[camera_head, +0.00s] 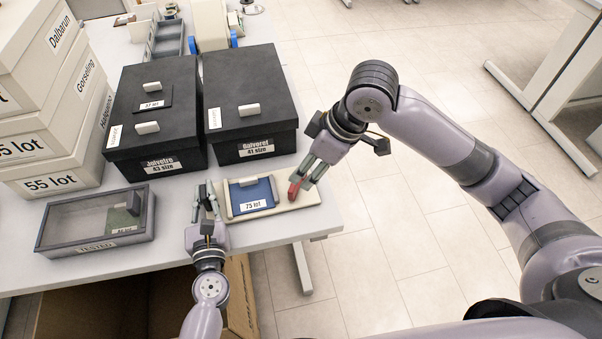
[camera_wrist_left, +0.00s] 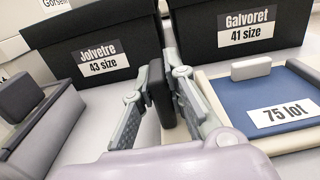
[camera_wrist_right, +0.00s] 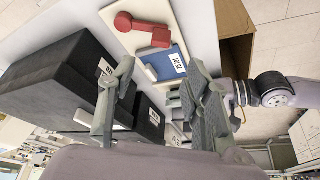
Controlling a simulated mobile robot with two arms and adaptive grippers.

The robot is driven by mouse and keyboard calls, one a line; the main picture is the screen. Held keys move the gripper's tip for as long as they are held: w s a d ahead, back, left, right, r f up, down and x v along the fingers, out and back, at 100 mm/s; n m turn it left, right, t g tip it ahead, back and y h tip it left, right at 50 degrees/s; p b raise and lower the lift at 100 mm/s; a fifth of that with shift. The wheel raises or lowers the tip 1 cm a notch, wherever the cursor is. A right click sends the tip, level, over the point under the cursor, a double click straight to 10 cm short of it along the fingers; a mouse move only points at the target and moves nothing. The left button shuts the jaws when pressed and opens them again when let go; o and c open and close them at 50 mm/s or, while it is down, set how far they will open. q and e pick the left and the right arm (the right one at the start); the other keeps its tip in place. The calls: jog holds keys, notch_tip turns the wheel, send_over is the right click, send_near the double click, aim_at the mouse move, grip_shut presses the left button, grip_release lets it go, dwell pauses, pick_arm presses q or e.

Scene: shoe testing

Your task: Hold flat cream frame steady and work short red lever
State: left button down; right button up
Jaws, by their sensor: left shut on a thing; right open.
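The flat cream frame (camera_head: 292,205) lies at the table's front right edge, holding a blue panel (camera_head: 249,194) labelled "75 lot". The short red lever (camera_head: 296,187) is on the frame's right end; in the right wrist view the lever (camera_wrist_right: 160,38) shows beyond the fingertips. My right gripper (camera_head: 308,174) is open, its fingers close over the lever; contact cannot be told.
Black shoe boxes (camera_head: 252,95) stand close behind the frame. A grey tray (camera_head: 60,215) marked "TESTED" lies to the left. White boxes (camera_head: 40,150) are stacked at far left. A cardboard box (camera_head: 238,290) is below the table edge. Right of the table is open floor.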

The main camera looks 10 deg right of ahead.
aim_at(294, 193)
jog(key=shift+s+d+r, duration=0.15)
jog(key=shift+r, duration=0.3)
